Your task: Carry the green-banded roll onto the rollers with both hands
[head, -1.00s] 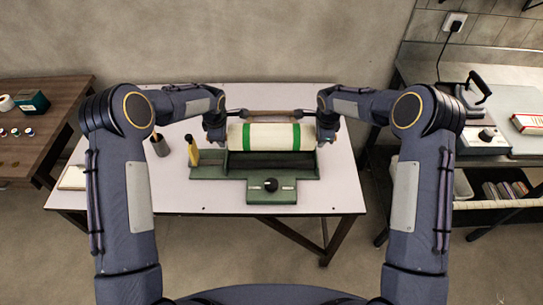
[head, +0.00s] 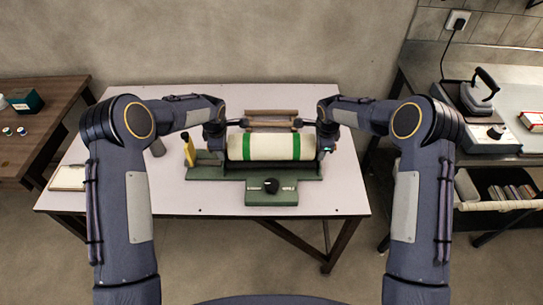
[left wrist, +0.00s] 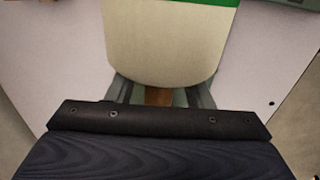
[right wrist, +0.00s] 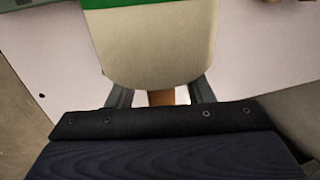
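The cream roll (head: 270,147) with two green bands lies level over the green roller stand (head: 271,172) on the white table. How it touches the rollers is hidden under it. My left gripper (head: 221,133) is at its left end and my right gripper (head: 322,133) at its right end. In the left wrist view the roll (left wrist: 165,45) fills the upper middle, and a brown core end (left wrist: 158,96) shows between the two fingers. The right wrist view has the same picture, with the brown core end (right wrist: 161,97) between spread fingers. Gaps show beside the core; the fingertips are hidden behind the roll.
A brown wooden rack (head: 271,119) stands behind the roll. A yellow-handled tool (head: 189,150) stands at the stand's left, and a clipboard (head: 68,178) lies at the table's left edge. Side tables flank the white table.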

